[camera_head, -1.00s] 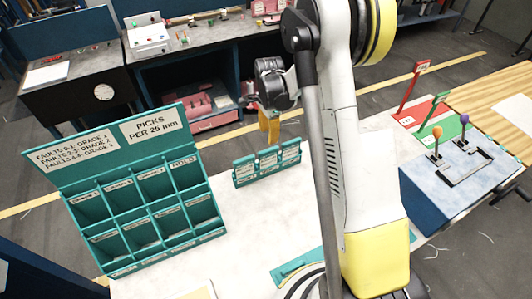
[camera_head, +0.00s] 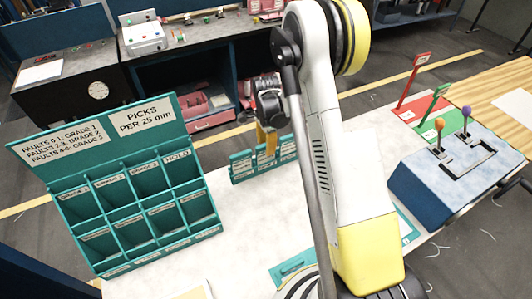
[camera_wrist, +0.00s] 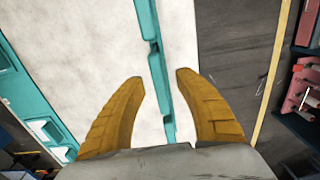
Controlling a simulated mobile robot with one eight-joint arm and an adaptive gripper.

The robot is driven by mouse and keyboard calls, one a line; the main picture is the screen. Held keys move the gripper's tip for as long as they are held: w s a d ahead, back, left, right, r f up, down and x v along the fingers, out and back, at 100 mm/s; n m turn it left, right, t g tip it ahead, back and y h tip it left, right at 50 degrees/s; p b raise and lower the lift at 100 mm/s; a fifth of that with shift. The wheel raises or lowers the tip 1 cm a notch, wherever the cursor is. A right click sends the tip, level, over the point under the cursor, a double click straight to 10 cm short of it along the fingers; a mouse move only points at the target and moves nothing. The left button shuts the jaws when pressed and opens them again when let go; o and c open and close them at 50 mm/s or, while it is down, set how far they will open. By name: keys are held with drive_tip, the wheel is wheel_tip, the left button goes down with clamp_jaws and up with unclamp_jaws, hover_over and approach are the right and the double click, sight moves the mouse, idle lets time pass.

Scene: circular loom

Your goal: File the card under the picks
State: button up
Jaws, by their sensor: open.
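A teal pigeonhole sorter (camera_head: 130,205) stands at the left, with two rows of labelled compartments under a board reading "PICKS PER 25 mm" and fault grades; its last top compartment reads HOLD. A low teal rack (camera_head: 240,170) with small labelled fronts stands behind the white worktop's middle. My gripper (camera_head: 267,145) is at this rack, its yellow fingers overlapping the rack's upper edge. In the wrist view my gripper (camera_wrist: 161,75) is open, and the rack's teal strip (camera_wrist: 158,70) runs between the fingers. I cannot make out a separate card; nothing shows held.
A blue control box (camera_head: 420,185) with orange and purple-knobbed levers stands at the right, near red and green flagged plates. A teal tray (camera_head: 290,268) lies at the front, partly behind my arm. Bare worktop (camera_head: 235,215) lies between sorter and rack.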

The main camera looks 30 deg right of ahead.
clamp_jaws()
drive_tip(key=shift+r, duration=0.15)
drive_tip(key=shift+r, duration=0.5)
drive_tip(key=shift+r, duration=0.1)
wheel_tip(320, 180, up, 6)
drive_tip(key=p, duration=0.3)
drive_tip(key=shift+r, duration=0.25)
drive_tip(key=shift+f, duration=0.15)
